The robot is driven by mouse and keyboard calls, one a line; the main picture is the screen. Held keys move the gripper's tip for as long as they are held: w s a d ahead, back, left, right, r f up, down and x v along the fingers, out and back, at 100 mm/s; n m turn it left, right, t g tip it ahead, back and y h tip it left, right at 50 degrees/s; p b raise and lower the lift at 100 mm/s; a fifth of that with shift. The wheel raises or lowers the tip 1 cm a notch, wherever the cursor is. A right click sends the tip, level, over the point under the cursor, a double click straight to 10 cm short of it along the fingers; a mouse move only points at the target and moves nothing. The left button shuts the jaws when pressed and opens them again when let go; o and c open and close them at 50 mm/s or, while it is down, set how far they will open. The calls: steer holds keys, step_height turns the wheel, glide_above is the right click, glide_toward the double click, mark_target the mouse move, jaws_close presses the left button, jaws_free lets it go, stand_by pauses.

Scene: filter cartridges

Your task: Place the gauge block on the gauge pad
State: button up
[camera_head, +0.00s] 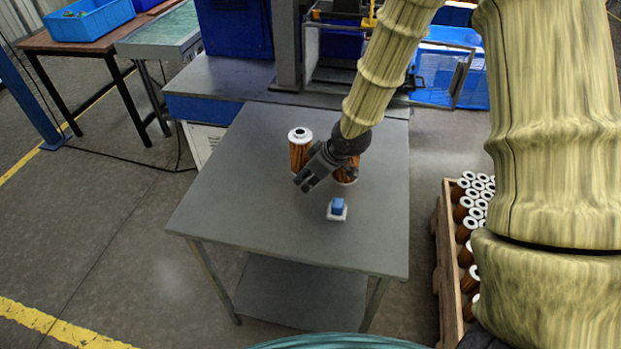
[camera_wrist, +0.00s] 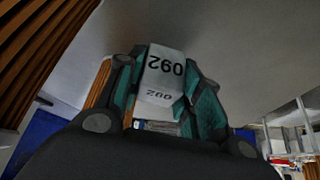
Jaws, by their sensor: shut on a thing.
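My gripper (camera_head: 306,182) is above the table, tilted down to the left, in front of the filter cartridges. In the wrist view its teal-padded fingers are shut on a pale grey block (camera_wrist: 165,66) with black digits on two faces, which looks like the gauge block. In the head view this block cannot be made out at the fingers. A small white square base (camera_head: 337,217) with a blue block (camera_head: 338,205) on top stands on the table, below and right of my gripper. It may be the gauge pad; I cannot tell for sure.
One brown filter cartridge (camera_head: 300,152) stands left of my gripper; another (camera_head: 346,176) is partly hidden behind it. The grey table (camera_head: 240,205) is clear at the left and front. A wooden crate (camera_head: 446,265) of several cartridges stands right of it. Machinery (camera_head: 290,60) stands behind.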

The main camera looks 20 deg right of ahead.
steer(key=shift+f, duration=0.45)
steer(key=shift+f, duration=0.2)
steer(key=o, duration=0.9)
steer(key=shift+c, duration=0.2)
steer(key=shift+r, duration=0.2)
